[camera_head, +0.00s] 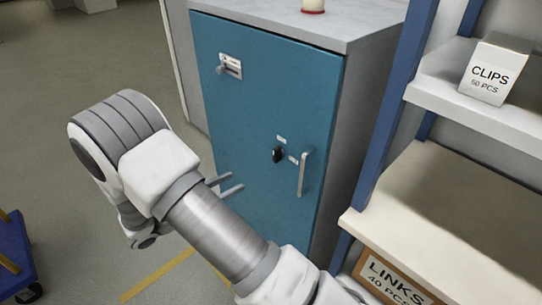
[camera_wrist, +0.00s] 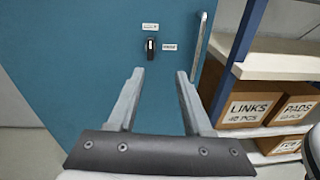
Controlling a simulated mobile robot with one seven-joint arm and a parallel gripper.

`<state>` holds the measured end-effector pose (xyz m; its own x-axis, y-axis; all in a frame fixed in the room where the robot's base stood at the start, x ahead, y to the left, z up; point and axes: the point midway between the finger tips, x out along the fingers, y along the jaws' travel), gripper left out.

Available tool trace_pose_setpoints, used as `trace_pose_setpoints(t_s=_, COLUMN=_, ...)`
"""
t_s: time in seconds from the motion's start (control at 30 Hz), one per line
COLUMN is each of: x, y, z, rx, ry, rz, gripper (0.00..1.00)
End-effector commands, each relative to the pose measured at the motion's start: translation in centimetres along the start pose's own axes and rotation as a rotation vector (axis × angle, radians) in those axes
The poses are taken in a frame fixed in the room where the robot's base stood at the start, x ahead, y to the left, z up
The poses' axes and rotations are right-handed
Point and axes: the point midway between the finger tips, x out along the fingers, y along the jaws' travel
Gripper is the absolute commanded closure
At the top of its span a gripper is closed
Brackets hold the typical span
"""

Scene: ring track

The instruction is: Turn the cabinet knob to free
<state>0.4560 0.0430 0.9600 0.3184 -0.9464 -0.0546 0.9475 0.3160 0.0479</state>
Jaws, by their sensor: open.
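The cabinet (camera_head: 235,110) is grey with a blue door, which is shut. Its black knob (camera_head: 278,155) sits on the door, left of a grey bar handle (camera_head: 303,174). In the wrist view the knob (camera_wrist: 150,46) looks upright, with a light mark on it. One small white label is above the knob and one to its right; their words are too small to read. My gripper (camera_head: 228,183) is open and empty, in front of the door and left of the knob in the head view. In the wrist view the knob is just beyond the fingertips (camera_wrist: 160,74), apart from them.
A latch-like fitting (camera_head: 229,67) is at the door's upper left. A blue-framed shelf (camera_head: 440,190) stands close on the right, with a CLIPS box (camera_head: 495,70) and a LINKS box (camera_head: 390,280). A blue cart (camera_head: 15,255) is at the left edge. The floor left of the cabinet is clear.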

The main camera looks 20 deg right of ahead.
Motion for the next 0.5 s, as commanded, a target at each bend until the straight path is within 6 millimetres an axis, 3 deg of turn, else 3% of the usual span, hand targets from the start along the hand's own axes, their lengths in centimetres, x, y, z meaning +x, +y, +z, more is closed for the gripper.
trace_pose_setpoints(t_s=0.1, x=-0.7, y=0.7, z=-1.2, rx=-0.037, ry=-0.039, rz=0.047, gripper=0.50)
trace_pose_setpoints(t_s=0.27, x=-0.4, y=1.0, z=-1.6, rx=-0.051, ry=-0.056, rz=0.066, gripper=0.50)
trace_pose_setpoints(t_s=0.5, x=3.6, y=1.2, z=-1.3, rx=-0.052, ry=-0.055, rz=0.062, gripper=0.50)
